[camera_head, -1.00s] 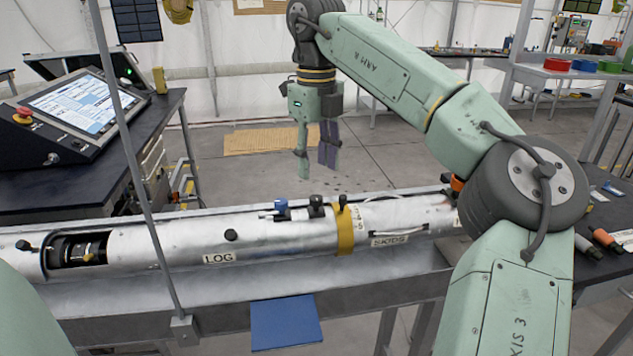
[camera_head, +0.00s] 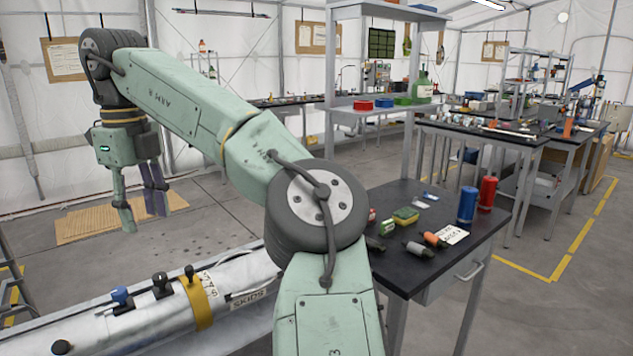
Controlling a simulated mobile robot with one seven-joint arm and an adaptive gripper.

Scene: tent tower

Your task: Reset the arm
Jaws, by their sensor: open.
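My gripper (camera_head: 140,212) hangs at the left of the head view with its fingers pointing down. One finger is green and the other is dark purple. They are apart, with nothing between them. The gripper is in the air beyond the silver tube (camera_head: 150,318), over the grey floor. My green arm is raised and bent, its large dark joint in the middle of the view. The arm hides part of the tube's right end and part of the room behind.
A black table (camera_head: 450,238) at right holds a blue canister (camera_head: 467,205), a red canister (camera_head: 487,193) and several small items. A shelf unit (camera_head: 388,65) and more workbenches stand behind. Cardboard (camera_head: 90,222) lies on the floor. Yellow lines (camera_head: 575,250) mark open floor at right.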

